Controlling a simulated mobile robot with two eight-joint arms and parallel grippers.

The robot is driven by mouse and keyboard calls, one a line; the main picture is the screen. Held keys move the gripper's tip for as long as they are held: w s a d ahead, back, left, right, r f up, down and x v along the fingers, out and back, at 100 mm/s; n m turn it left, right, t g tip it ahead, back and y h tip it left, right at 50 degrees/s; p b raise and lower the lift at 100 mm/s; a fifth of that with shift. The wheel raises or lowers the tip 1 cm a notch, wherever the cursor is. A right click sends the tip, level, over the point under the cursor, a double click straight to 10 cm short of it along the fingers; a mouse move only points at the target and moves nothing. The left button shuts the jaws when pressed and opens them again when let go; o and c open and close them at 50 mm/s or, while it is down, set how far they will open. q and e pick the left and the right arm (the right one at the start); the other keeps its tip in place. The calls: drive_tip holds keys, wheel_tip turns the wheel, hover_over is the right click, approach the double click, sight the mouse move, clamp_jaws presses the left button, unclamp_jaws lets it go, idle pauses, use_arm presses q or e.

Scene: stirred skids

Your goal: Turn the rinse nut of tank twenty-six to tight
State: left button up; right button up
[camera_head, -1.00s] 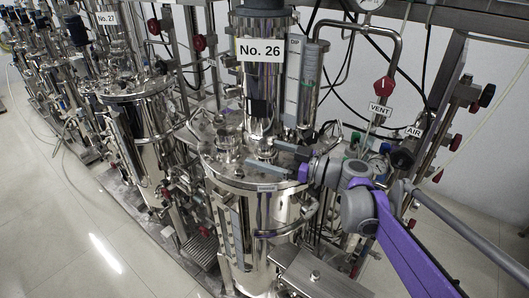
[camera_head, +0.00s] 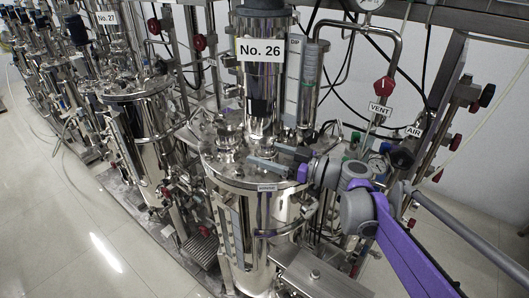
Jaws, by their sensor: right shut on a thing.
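Tank twenty-six (camera_head: 285,215) is a shiny steel vessel with a flat lid, and its "No. 26" sign (camera_head: 261,50) hangs on the column above it. My right gripper (camera_head: 263,155), on a grey and purple arm from the right, reaches low over the lid. Its two grey fingers lie around a small fitting on the lid, just in front of the central column. It is shut on that fitting, seemingly the rinse nut, which the fingers mostly hide. I cannot read the nut's position. My left gripper is not in view.
Tank twenty-seven (camera_head: 140,105) stands to the left, with more vessels behind it. Pipes, black cables and the VENT (camera_head: 380,109) and AIR (camera_head: 414,132) tags crowd the right side. A red valve handle (camera_head: 384,84) is above them. The floor (camera_head: 70,225) at left is clear.

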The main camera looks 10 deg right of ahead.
drive_tip(key=shift+r+m+t+h+p, duration=0.15)
drive_tip(key=shift+m+t+h+p, duration=0.55)
drive_tip(key=shift+m+t+h, duration=0.3)
drive_tip(key=shift+m+t+h+p, duration=0.35)
drive_tip(key=shift+m+t+h, duration=0.35)
drive_tip(key=shift+h, duration=0.3)
drive_tip(key=shift+m+t+h, duration=0.6)
drive_tip(key=shift+m+h, duration=0.1)
drive_tip(key=shift+h, duration=0.3)
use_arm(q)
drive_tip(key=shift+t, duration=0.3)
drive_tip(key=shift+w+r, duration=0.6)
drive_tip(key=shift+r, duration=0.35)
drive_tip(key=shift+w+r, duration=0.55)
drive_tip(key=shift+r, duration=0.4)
use_arm(e)
drive_tip(key=shift+m+t+h, duration=0.5)
drive_tip(key=shift+m+h, duration=0.3)
drive_tip(key=shift+h, duration=0.3)
drive_tip(key=shift+w+d+m+h, duration=0.15)
drive_tip(key=shift+m+h, duration=0.55)
drive_tip(key=shift+h, duration=0.4)
drive_tip(key=o, duration=1.3)
